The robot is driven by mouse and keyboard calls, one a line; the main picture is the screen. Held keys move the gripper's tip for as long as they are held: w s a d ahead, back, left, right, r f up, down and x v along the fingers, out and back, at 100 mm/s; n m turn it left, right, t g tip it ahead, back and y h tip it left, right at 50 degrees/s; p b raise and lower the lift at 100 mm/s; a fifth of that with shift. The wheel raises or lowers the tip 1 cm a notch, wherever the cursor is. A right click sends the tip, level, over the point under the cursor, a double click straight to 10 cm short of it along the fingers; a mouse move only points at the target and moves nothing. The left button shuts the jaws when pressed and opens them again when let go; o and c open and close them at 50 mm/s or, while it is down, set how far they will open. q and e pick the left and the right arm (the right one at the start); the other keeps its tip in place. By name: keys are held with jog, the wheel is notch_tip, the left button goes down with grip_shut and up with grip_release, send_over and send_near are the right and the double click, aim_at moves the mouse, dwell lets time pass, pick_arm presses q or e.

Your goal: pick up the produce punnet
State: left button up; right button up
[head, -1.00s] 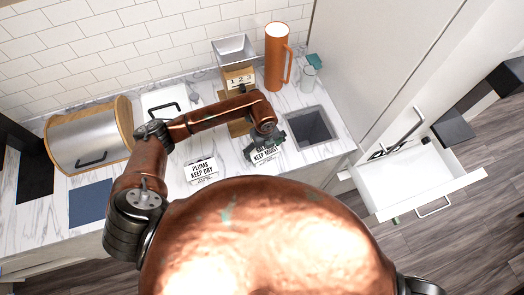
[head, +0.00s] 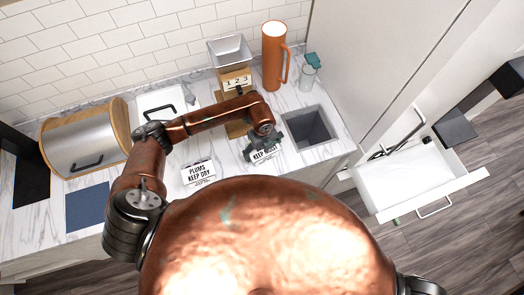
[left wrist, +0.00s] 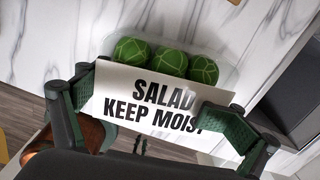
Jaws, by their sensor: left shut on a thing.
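The produce punnet (left wrist: 222,72) is a clear tray with several round green heads in it, seen in the left wrist view. A white card (left wrist: 150,100) reading "SALAD KEEP MOIST" stands at its near side. My left gripper (left wrist: 155,105) has its green fingers at both ends of the card and is shut on the punnet. In the head view my left gripper (head: 264,142) is low over the counter, with the card (head: 264,154) just below it. The arm and gripper hide most of the punnet there. I cannot tell whether it is clear of the counter. My right gripper is out of view.
A "PLUMS KEEP DRY" card (head: 198,172) stands left of the gripper. A dark sink basin (head: 310,128) is close on its right. Behind are an orange jug (head: 274,57) and a grey bin (head: 230,50). A bread box (head: 88,140) stands left. An open drawer (head: 415,180) is at right.

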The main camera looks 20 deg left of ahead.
pick_arm(q)
jog(key=shift+s+a+f, duration=0.2)
jog(key=shift+a+f, duration=0.05)
jog(key=shift+a, duration=0.05)
jog(key=shift+r, duration=0.35)
jog(key=c, duration=0.4)
jog(key=shift+s+d+r+b, duration=0.1)
jog(key=shift+s+r+b, duration=0.05)
jog(key=shift+r, duration=0.5)
jog(key=shift+s+d+r+b, duration=0.1)
jog(key=shift+s+r+b, duration=0.05)
jog(key=shift+r, duration=0.45)
jog(key=c, duration=0.5)
jog(key=s+r, duration=0.1)
jog(key=r, duration=0.1)
jog(key=s+d+r, duration=0.1)
jog(key=r, duration=0.1)
jog(key=s+d+r+b, duration=0.1)
jog(key=shift+s+d+r, duration=0.2)
jog(key=shift+s+r, duration=0.15)
jog(key=shift+r, duration=0.05)
grip_shut()
jog(key=s+d+r+b, duration=0.1)
jog(key=s+d+r, duration=0.2)
jog(key=s, duration=0.5)
jog(key=shift+d+r+b, duration=0.3)
jog(key=shift+d+r, duration=0.1)
jog(key=shift+r, duration=0.15)
